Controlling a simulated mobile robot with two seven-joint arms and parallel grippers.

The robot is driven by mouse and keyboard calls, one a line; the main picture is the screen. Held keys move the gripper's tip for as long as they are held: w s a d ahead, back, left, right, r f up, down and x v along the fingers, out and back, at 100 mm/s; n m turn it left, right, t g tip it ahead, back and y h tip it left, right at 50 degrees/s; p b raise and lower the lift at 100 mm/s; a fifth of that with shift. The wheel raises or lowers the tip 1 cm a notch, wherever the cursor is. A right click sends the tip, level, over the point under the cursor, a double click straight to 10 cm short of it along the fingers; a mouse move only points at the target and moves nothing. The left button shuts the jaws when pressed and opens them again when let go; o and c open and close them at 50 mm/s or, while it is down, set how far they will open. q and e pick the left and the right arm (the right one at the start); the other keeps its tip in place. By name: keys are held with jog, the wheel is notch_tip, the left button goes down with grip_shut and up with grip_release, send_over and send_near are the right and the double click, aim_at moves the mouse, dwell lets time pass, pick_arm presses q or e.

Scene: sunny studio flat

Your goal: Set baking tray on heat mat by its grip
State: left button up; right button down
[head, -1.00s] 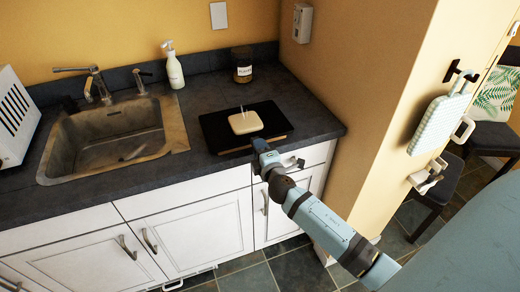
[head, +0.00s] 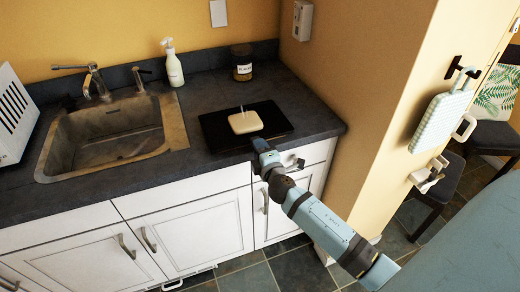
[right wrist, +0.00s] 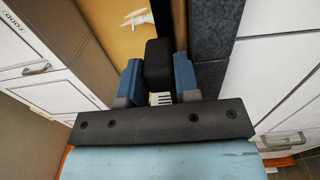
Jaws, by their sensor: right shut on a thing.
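The black baking tray (head: 212,136) is on the dark counter, right of the sink, and looks level in the head view. A cream, rounded block with a thin pale stick (head: 246,122) rests on it. My right gripper (head: 261,146) is at the tray's front edge. In the right wrist view, its blue fingers (right wrist: 157,78) are shut on a black grip (right wrist: 157,60). I cannot make out a heat mat; anything under the tray is hidden, and contact below cannot be told. My left gripper is not in view.
A sink (head: 110,130) with a tap lies to the left. A soap bottle (head: 173,65) and a dark-labelled jar (head: 242,63) stand behind. A yellow wall (head: 350,75) bounds the right side. The counter's right corner is clear.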

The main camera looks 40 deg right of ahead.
jog(key=shift+c, duration=1.8)
grip_release()
jog(key=shift+f, duration=0.1)
jog(key=b+v, duration=0.2)
jog(key=v, duration=1)
